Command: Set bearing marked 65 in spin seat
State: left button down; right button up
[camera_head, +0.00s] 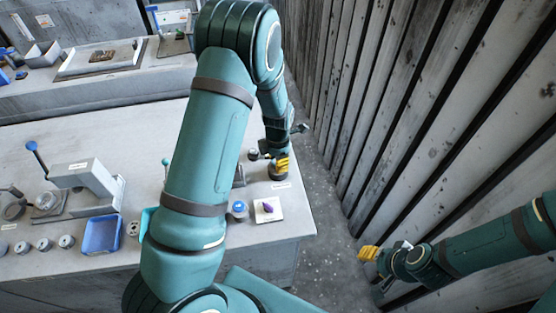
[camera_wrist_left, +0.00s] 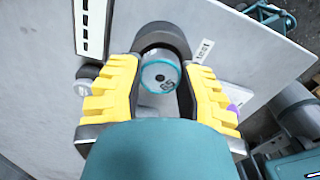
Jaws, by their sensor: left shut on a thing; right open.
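My left gripper (camera_head: 281,163) is at the right end of the workbench, over a dark round seat (camera_head: 278,175). In the left wrist view its yellow fingers (camera_wrist_left: 160,82) are shut on a round bearing (camera_wrist_left: 158,76) with a teal rim and a pale face. A dark mark on that face is too blurred to read surely. The dark seat (camera_wrist_left: 161,36) shows just beyond the bearing; I cannot tell whether they touch. A label reading "test" (camera_wrist_left: 203,50) lies beside it. My right gripper (camera_head: 370,254) is open and empty, off the bench at the lower right.
Several bearings (camera_head: 43,244) stand along the front left, near a blue tray (camera_head: 101,236) and a lever press (camera_head: 85,180). A blue-topped container (camera_head: 238,209) and a white pad (camera_head: 270,215) with a purple piece sit near the seat. A ribbed wall (camera_head: 430,110) bounds the right.

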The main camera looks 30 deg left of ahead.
pick_arm(q)
jog(key=shift+f+b, duration=0.3)
jog(key=shift+f, duration=0.2)
jog(key=shift+c, duration=0.5)
grip_release()
jog(key=shift+r, duration=0.1)
jog(key=shift+r+p, duration=1.9)
jog(key=shift+r, duration=1.75)
